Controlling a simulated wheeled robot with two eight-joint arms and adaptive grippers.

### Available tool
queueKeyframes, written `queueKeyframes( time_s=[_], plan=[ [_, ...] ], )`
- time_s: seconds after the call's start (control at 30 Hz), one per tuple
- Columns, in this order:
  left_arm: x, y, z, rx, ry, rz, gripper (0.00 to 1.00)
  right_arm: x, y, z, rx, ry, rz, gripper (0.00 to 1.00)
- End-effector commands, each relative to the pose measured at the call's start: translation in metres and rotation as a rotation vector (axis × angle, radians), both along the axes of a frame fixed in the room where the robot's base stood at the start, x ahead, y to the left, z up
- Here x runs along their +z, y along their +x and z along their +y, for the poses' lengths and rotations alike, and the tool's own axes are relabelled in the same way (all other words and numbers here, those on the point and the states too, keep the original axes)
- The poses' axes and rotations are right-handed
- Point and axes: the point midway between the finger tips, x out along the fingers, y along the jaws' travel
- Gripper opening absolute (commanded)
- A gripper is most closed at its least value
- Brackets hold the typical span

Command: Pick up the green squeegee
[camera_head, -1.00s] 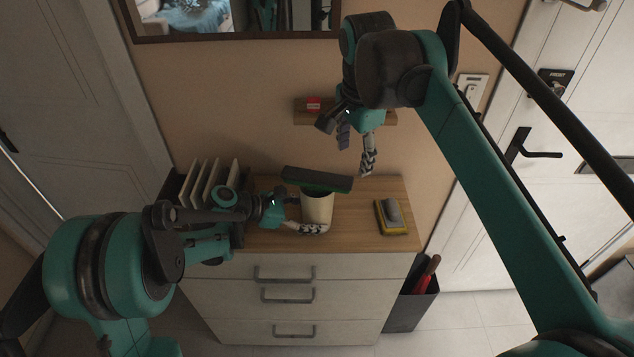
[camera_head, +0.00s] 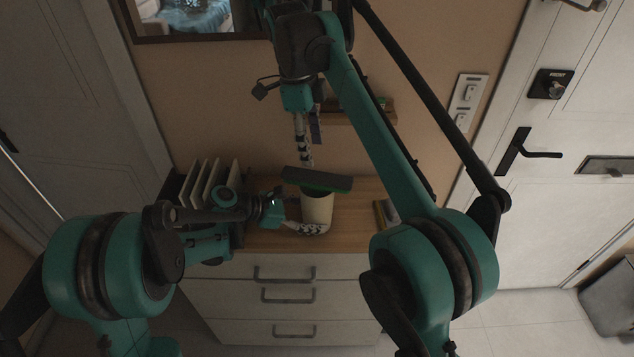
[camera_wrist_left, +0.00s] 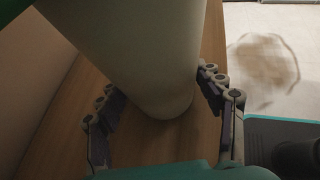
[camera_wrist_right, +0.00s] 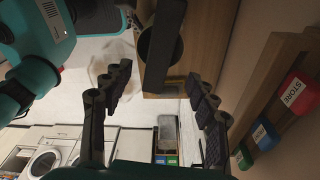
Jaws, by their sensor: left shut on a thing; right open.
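The green squeegee (camera_head: 317,180) stands in a pale cup (camera_head: 317,208) on the wooden cabinet top, its dark, green-edged head lying across above the rim. Its handle is hidden inside the cup. The dark head also shows in the right wrist view (camera_wrist_right: 166,40), beyond the fingertips. My left gripper (camera_head: 302,214) is shut on the cup from the left; the left wrist view shows its fingers on both sides of the cup (camera_wrist_left: 150,60). My right gripper (camera_head: 310,152) is open and empty, pointing down just above the squeegee head.
A yellow and grey sponge (camera_head: 380,214) lies at the right, partly behind my right arm.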

Motion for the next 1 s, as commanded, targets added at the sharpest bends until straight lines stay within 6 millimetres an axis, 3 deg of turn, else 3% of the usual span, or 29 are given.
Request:
queueKeyframes(
  time_s=[0.1, 0.37, 0.63, 1.0],
  plan=[
    [-0.001, 0.000, 0.000, 0.000, 0.001, 0.000, 0.51, -0.017, -0.001, -0.003, 0.000, 0.000, 0.000, 0.59],
    [0.000, 0.000, 0.000, 0.000, 0.001, 0.000, 0.51, -0.036, -0.002, -0.005, 0.001, 0.000, 0.000, 0.59],
    [0.000, 0.000, 0.000, 0.000, 0.001, 0.000, 0.51, -0.074, -0.003, -0.009, 0.001, 0.001, -0.001, 0.59],
    [0.000, 0.000, 0.000, 0.000, 0.001, 0.000, 0.51, -0.079, -0.003, -0.010, 0.001, 0.001, -0.001, 0.59]
  ],
)
